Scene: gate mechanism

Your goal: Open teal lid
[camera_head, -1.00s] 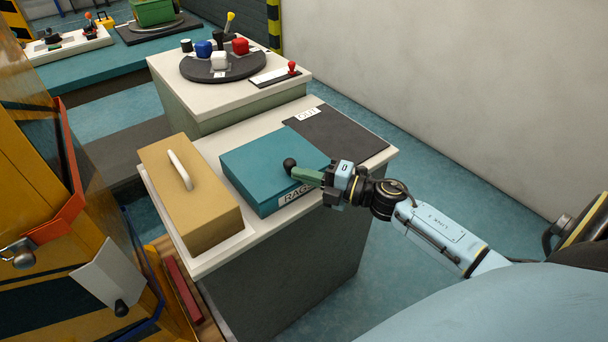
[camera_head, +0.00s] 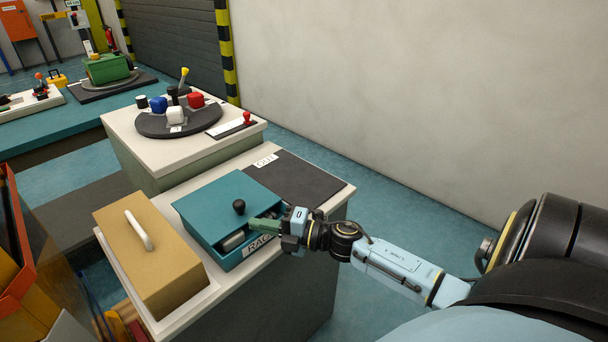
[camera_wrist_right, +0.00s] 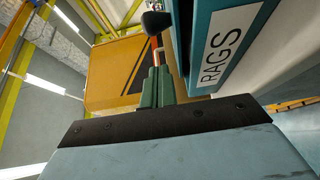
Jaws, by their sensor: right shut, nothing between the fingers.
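The teal lid (camera_head: 222,194) sits on a teal box labelled RAGS (camera_head: 262,246). Its front edge is raised a little, and a grey thing (camera_head: 233,241) shows in the gap. A black round knob (camera_head: 239,206) stands near the lid's front edge; it also shows in the wrist view (camera_wrist_right: 155,22). My right gripper (camera_head: 252,224) is shut and empty, with its green fingers at the raised front edge, beside the knob. Whether the fingertips touch the lid's underside I cannot tell. The shut fingers show in the wrist view (camera_wrist_right: 155,85) beside the label. My left gripper is out of view.
A tan box with a white handle (camera_head: 150,262) stands close left of the teal box. A dark mat marked OUT (camera_head: 300,181) lies clear behind right. Farther back, a round dark tray (camera_head: 155,124) holds coloured blocks. A wall (camera_head: 420,100) is at the right.

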